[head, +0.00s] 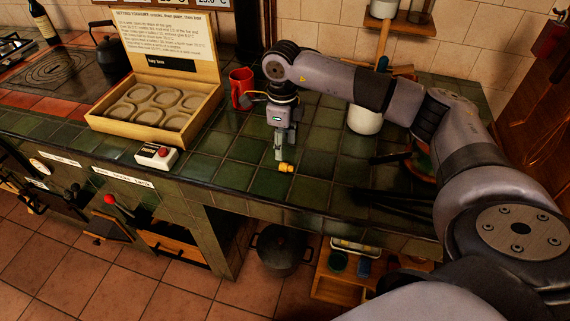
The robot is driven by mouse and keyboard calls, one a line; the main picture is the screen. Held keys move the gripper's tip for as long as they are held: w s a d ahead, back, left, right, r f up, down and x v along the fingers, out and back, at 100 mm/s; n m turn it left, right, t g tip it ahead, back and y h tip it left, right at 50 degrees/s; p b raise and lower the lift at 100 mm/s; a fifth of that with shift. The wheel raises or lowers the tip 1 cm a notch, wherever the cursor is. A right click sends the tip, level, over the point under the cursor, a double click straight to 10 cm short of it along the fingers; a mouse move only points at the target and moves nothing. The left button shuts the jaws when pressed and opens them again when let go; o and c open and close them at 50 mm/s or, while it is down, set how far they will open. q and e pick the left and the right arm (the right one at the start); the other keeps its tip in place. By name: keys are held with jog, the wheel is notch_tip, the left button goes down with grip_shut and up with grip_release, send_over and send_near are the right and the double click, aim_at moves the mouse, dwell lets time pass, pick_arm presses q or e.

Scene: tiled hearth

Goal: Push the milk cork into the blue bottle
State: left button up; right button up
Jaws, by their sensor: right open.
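A small yellow-orange piece (287,168), possibly the milk cork, lies on the green tiled counter (235,176). My right gripper (281,152) points down just above and beside it, open; I cannot tell whether a finger touches the piece. No blue bottle shows clearly. My left gripper is not in view.
A red mug (241,88) stands close behind-left of my right gripper. An open wooden box (150,117) with round hollows and a red-button switch box (156,155) are further left. A white jar (365,121) stands under my arm. Dark utensils lie at right.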

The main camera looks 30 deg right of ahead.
aim_at(284, 164)
notch_tip(284, 164, down, 2)
jog(key=shift+f, duration=0.15)
jog(key=shift+s+f+p, duration=0.1)
jog(key=shift+f+p, duration=0.2)
jog(key=shift+p, duration=0.05)
notch_tip(284, 164, down, 4)
jog(key=shift+s+r+p, duration=0.1)
jog(key=shift+r+p, duration=0.05)
jog(key=shift+p, duration=0.4)
jog(key=shift+f, duration=0.4)
jog(key=c, duration=0.8)
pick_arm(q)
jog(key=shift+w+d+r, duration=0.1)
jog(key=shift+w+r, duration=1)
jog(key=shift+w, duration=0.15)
pick_arm(e)
jog(key=shift+c, duration=0.2)
jog(key=shift+r, duration=0.15)
